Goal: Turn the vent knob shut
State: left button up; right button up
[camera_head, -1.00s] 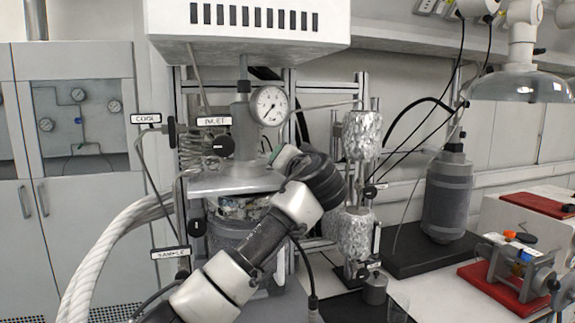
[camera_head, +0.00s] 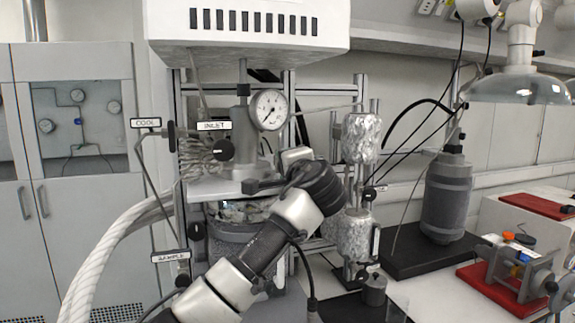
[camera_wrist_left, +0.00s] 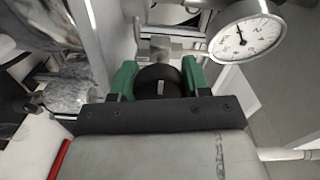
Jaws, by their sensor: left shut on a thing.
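In the left wrist view a round black knob (camera_wrist_left: 160,82) with a small pale mark sits between the two green-padded fingers of my left gripper (camera_wrist_left: 160,76). I take it to be the vent knob; no vent label is readable. The gripper is shut on it, with one finger on each side. In the head view my left gripper (camera_head: 266,171) is at the reactor head (camera_head: 215,189), just below the pressure gauge (camera_head: 268,109). The knob itself cannot be made out there. My right gripper is not in view.
The inlet knob (camera_head: 223,150) and coiled tubing stand left of the gripper. Foil-wrapped vessels (camera_head: 361,137) on a metal frame stand close on the right. A white housing (camera_head: 250,30) hangs above. A dark cylinder (camera_head: 447,195) stands further right.

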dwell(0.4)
pick_arm(q)
jog(key=o, duration=0.9)
jog(key=shift+f, duration=0.15)
